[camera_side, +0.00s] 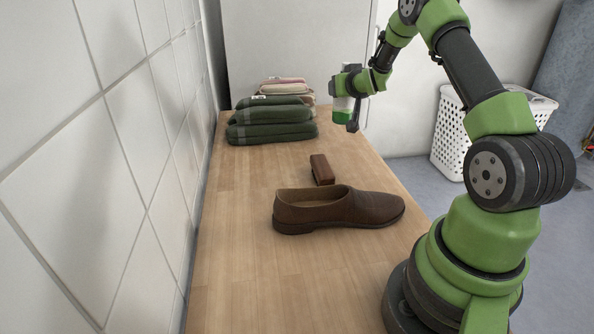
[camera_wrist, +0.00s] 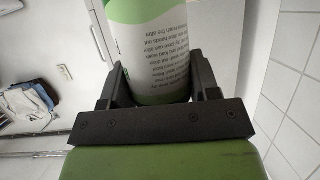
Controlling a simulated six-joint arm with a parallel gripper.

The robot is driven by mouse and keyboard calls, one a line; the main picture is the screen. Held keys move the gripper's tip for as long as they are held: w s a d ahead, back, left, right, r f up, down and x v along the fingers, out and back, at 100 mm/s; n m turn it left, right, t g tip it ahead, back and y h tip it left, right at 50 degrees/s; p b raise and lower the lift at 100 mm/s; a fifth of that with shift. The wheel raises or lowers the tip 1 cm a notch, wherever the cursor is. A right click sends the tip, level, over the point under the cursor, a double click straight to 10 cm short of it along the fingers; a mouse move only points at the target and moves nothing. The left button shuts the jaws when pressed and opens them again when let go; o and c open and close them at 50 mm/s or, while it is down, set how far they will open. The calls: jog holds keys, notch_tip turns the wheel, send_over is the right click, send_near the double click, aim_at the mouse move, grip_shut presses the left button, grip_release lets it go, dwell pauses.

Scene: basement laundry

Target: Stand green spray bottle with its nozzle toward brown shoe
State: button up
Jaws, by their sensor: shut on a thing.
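The green and white spray bottle (camera_side: 342,108) is held above the far right part of the wooden table in the side view. My gripper (camera_side: 351,97) is shut around its body and hides part of it. In the wrist view the bottle (camera_wrist: 155,45) sits between both fingers (camera_wrist: 158,82), with printed text on its white label. Its nozzle cannot be made out in either view, so its facing is unclear. The brown shoe (camera_side: 340,209) lies sole down on the table in front, its toe pointing right, apart from my gripper.
A brown brush-like block (camera_side: 322,170) lies just behind the shoe on the wooden table (camera_side: 240,230). Folded green towels (camera_side: 270,123) are stacked at the far end. A tiled wall bounds the left. A white laundry basket (camera_side: 452,130) stands on the floor at right. The table's near left is clear.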

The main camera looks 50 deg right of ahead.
jog(key=w+a+r+n+t+y, duration=0.1)
jog(key=w+a+r+n+y, duration=0.15)
jog(key=a, duration=0.45)
jog(key=w+a+r+n+t+y, duration=0.1)
jog(key=a+r, duration=0.2)
jog(key=a, duration=0.4)
jog(key=w+a+r+n+t+y, duration=0.1)
jog(key=a+r, duration=0.1)
jog(key=a, duration=0.4)
jog(key=s+a+r+n+y, duration=0.2)
jog(key=a, duration=0.6)
jog(key=s+a+r+n+y, duration=0.2)
jog(key=a+y, duration=0.1)
jog(key=a, duration=0.4)
jog(key=s+d+f+n+g+y, duration=0.1)
jog(key=s+d+f+n+y, duration=0.25)
jog(key=f+n+y, duration=0.35)
jog(key=s+a+f+n+g+y, duration=0.1)
jog(key=s+f+n+g+y, duration=0.2)
jog(key=s, duration=0.4)
jog(key=s+a+f+n+g+y, duration=0.2)
jog(key=s+n+g, duration=0.15)
jog(key=s, duration=0.25)
jog(key=shift+g, duration=0.25)
jog(key=shift+s+d+f, duration=0.1)
jog(key=shift+f, duration=2.35)
jog(key=shift+s+f, duration=0.1)
jog(key=shift+f, duration=2.35)
